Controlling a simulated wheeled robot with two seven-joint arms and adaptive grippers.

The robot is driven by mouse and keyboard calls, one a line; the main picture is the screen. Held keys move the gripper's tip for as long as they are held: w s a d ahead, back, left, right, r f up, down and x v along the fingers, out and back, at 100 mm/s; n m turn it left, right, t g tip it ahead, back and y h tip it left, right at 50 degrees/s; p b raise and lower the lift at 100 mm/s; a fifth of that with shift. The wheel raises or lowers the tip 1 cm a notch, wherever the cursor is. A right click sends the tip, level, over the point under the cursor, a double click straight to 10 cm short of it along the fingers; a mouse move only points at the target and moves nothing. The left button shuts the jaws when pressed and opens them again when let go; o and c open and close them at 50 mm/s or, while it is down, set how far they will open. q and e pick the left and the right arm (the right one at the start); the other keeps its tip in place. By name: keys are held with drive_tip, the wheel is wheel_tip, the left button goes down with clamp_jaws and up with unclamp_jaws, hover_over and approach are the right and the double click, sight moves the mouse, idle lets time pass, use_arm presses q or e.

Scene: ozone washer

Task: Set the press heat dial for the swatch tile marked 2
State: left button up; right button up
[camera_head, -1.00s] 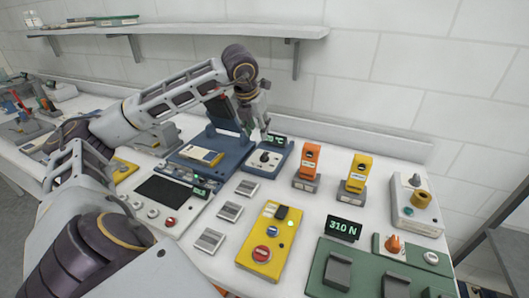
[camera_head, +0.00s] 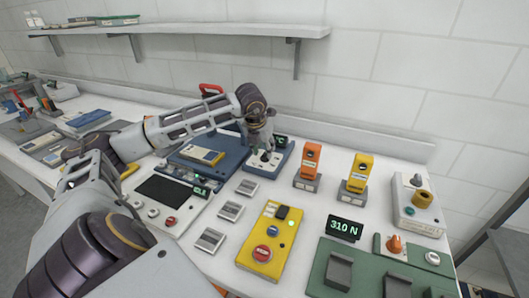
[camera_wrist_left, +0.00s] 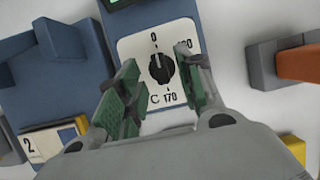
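The heat dial is a black knob (camera_wrist_left: 162,68) on a white face in a blue box (camera_head: 281,160). Its white mark points at or near 0; 170 is at the bottom of the face, and another number is partly hidden by a finger. My left gripper (camera_head: 264,150) is low over the dial. In the left wrist view its green-padded fingers (camera_wrist_left: 158,84) are apart, one on either side of the knob, with gaps showing. The swatch tile marked 2 (camera_wrist_left: 45,145) lies on the blue press (camera_head: 228,148) left of the dial. My right gripper is not in view.
An orange block (camera_head: 307,160) and a yellow block (camera_head: 359,170) stand right of the dial box. A yellow box with buttons (camera_head: 265,240) and grey tiles (camera_head: 230,211) lie in front. A green display (camera_head: 281,141) sits behind the dial. The wall is close behind.

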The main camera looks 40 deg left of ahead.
use_arm(q)
drive_tip(key=shift+x, duration=1.15)
clamp_jaws()
